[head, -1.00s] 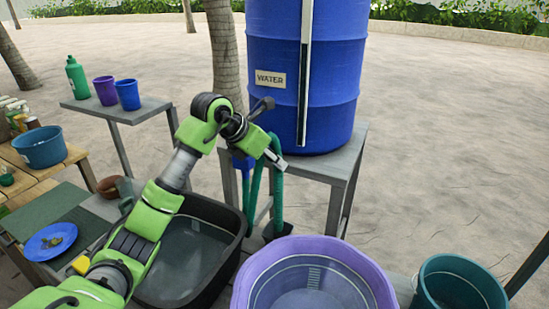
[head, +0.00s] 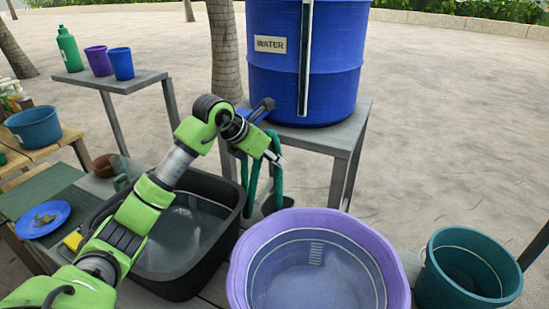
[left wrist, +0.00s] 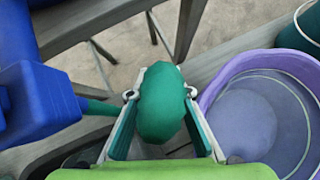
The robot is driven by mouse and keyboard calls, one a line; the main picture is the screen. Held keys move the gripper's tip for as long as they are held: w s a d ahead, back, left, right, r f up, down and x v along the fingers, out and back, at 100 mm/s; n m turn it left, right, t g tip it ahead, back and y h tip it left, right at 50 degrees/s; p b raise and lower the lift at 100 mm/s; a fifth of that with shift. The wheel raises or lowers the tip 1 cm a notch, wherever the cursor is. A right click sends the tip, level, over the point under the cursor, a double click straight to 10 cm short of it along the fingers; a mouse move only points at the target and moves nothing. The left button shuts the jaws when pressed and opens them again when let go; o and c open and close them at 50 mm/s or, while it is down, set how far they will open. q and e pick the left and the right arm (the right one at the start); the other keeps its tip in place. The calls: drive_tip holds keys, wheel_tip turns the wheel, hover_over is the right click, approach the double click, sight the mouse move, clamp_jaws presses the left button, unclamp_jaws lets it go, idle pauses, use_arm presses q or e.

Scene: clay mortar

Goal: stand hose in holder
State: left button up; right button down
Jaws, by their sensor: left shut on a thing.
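The green hose (head: 251,180) hangs in a loop beside the stand of the blue water barrel. My left gripper (head: 277,159) is shut on the hose near the front edge of that stand. In the left wrist view the hose's rounded green part (left wrist: 163,103) sits between the two fingers. A dark box-like piece (head: 272,205) shows low under the hose, between the black tub and the purple basin; I cannot tell whether it is the holder. The hose's lower part is partly hidden. My right gripper is not in view.
The blue barrel (head: 303,75) stands on a grey stand (head: 347,134). A black tub (head: 236,188), a purple basin (head: 240,262) and a teal bucket (head: 430,286) are in front. A blue fitting (left wrist: 40,105) is left of the gripper in the wrist view.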

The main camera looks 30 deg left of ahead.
use_arm(q)
drive_tip(key=o, duration=1.8)
drive_tip(key=shift+o, duration=0.2)
drive_tip(key=w+p+v, duration=0.1)
drive_tip(key=p+v, duration=0.2)
drive_tip(key=v, duration=0.7)
drive_tip(key=shift+s+r+p, duration=0.25)
drive_tip(key=shift+r+p, duration=0.15)
drive_tip(key=shift+r, duration=0.2)
drive_tip(key=shift+d, duration=0.1)
